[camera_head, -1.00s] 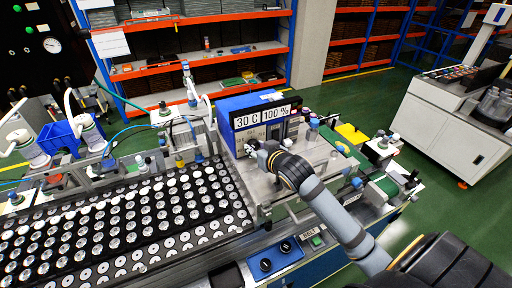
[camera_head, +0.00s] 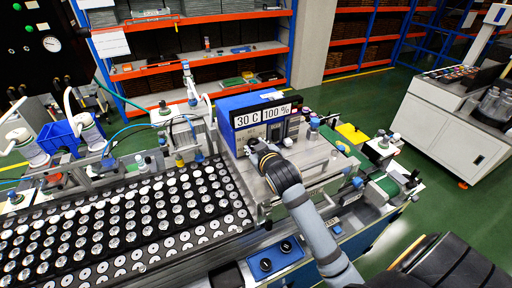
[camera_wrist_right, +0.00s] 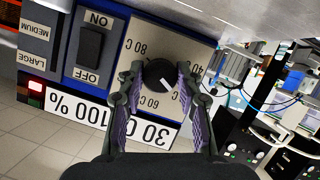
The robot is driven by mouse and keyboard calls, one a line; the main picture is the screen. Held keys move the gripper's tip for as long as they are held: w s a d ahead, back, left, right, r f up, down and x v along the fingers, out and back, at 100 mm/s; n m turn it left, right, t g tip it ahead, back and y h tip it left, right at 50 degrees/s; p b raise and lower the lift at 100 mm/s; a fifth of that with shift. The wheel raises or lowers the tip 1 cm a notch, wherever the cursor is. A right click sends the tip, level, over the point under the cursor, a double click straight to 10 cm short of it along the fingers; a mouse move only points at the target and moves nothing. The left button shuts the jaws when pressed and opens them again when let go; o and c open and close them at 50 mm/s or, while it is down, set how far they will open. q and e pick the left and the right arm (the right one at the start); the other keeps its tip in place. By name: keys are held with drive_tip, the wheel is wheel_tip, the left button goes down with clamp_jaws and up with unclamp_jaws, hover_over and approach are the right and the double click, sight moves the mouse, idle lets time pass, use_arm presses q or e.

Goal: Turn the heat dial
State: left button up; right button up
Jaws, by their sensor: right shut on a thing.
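The heat dial (camera_wrist_right: 160,73) is a round black knob with a white pointer line, on a pale panel marked with temperatures, upside down in the right wrist view. My right gripper (camera_wrist_right: 159,70) has its two fingers on either side of the dial, shut on it. In the head view my right wrist (camera_head: 278,172) is at the front of the blue machine (camera_head: 240,103), and the dial is hidden there. The display (camera_head: 262,115) on the machine reads 30 C and 100 %. My left gripper is not in view.
An ON/OFF rocker switch (camera_wrist_right: 90,47) is beside the dial panel, with MEDIUM and LARGE labels farther along. A tray of many round speaker parts (camera_head: 120,225) lies left of the machine. A blue control box (camera_head: 275,260) with two black knobs is at the front.

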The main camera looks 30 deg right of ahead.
drive_tip(key=o, duration=1.2)
drive_tip(key=shift+c, duration=0.2)
drive_tip(key=shift+r, duration=0.15)
wheel_tip(320, 180, up, 10)
drive_tip(key=shift+f, duration=0.1)
